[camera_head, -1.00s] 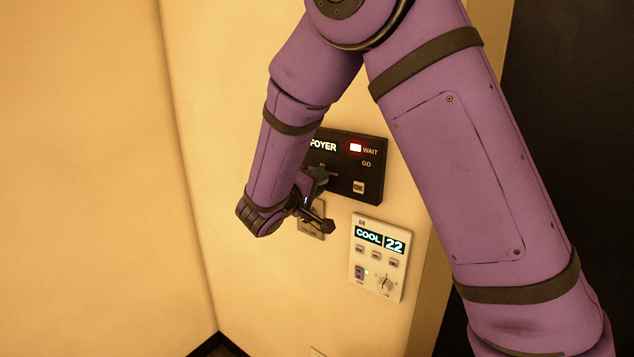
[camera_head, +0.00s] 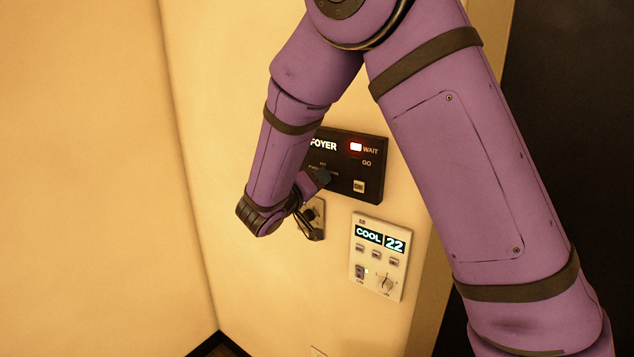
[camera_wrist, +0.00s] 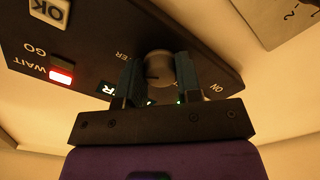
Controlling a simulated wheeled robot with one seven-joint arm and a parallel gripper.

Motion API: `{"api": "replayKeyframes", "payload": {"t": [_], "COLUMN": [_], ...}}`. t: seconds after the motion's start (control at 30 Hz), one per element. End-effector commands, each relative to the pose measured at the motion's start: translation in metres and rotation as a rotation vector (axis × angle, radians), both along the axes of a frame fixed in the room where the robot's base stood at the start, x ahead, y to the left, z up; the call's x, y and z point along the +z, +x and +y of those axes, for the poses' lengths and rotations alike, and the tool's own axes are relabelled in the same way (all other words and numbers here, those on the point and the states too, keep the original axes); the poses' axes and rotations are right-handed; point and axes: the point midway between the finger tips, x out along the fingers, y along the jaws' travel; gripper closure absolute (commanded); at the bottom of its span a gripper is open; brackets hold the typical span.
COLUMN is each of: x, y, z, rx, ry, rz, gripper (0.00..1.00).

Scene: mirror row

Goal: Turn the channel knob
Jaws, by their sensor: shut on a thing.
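The dark control panel (camera_head: 373,185) on the wall reads FOYER, with a red lamp lit beside WAIT, a GO label below it and an OK button. In the wrist view the panel (camera_wrist: 100,52) appears turned over. A round grey knob (camera_wrist: 158,67) with a dark pointer mark sits between the two teal fingers of my gripper (camera_wrist: 158,78), which is shut on it. In the head view my gripper (camera_head: 321,178) reaches the panel's lower left, and the arm and fingers hide the knob there.
A white thermostat (camera_head: 366,254) reading COOL 22, with buttons, a switch and a small dial, is mounted below right. A small wall plate (camera_head: 320,208) is partly behind my wrist. Left of my arm is bare wall (camera_head: 215,100). A wall corner runs down the left.

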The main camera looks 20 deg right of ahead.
Motion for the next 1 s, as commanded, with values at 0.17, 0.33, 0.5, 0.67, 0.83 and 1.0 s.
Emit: {"api": "replayKeyframes", "payload": {"t": [0.17, 0.33, 0.5, 0.67, 0.83, 1.0], "x": [-0.002, -0.002, -0.001, -0.001, -0.001, -0.001], "y": [-0.001, -0.001, -0.001, -0.001, -0.009, -0.026], "z": [0.001, 0.001, 0.0, 0.001, 0.015, 0.041], "rx": [0.001, 0.001, 0.001, 0.001, 0.003, 0.005], "ry": [0.002, 0.001, 0.001, 0.001, 0.002, 0.001], "rz": [0.005, 0.006, 0.003, 0.003, 0.002, 0.002], "gripper": [0.91, 0.49, 0.42, 0.42, 0.42, 0.42]}}
